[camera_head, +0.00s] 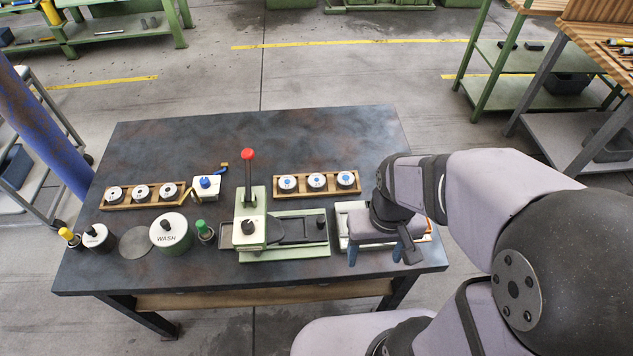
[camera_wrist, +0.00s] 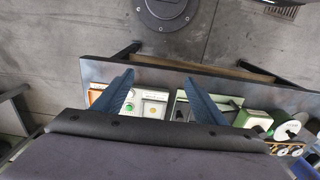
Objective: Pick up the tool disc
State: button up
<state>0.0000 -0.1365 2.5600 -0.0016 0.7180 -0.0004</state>
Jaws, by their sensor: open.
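My gripper (camera_head: 380,258) is at the right end of the dark table in the head view, above a white tray (camera_head: 343,212) that it partly hides. Its two blue fingers stand apart and nothing shows between them. They also show in the wrist view (camera_wrist: 160,76), with a white panel holding a round green-centred part (camera_wrist: 128,107) and a pale square part (camera_wrist: 153,108) beyond them. I cannot tell which thing is the tool disc. White discs with blue centres (camera_head: 316,181) sit in a wooden rack, and white discs with dark centres (camera_head: 141,191) in another.
A green press (camera_head: 250,228) with a red-knobbed lever stands mid-table, left of my gripper. A WASH canister (camera_head: 170,231), a flat grey round plate (camera_head: 135,242) and small bottles stand at the left. The table's back (camera_head: 260,130) is clear.

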jog(key=w+a+m+b, duration=0.1)
jog(key=w+m+b, duration=0.15)
jog(key=w, duration=0.85)
jog(key=m+b, duration=0.3)
jog(key=m, duration=0.6)
send_near(316, 180)
jog(key=shift+s+d+f, duration=0.1)
jog(key=shift+s+f, duration=0.05)
jog(key=shift+s, duration=0.25)
jog(key=shift+w+a+f+m, duration=0.3)
jog(key=shift+w+f+m, duration=0.05)
jog(key=shift+w, duration=0.05)
jog(key=shift+d+f+p, duration=0.15)
jog(key=shift+f+p, duration=0.65)
jog(key=shift+f, duration=1.05)
jog(key=shift+d+f+p, duration=0.1)
jog(key=shift+f+p, duration=0.65)
jog(key=shift+f, duration=1.05)
jog(key=shift+w, duration=0.1)
jog(key=c, duration=1.5)
jog(key=shift+o, duration=0.2)
jog(key=shift+r, duration=0.15)
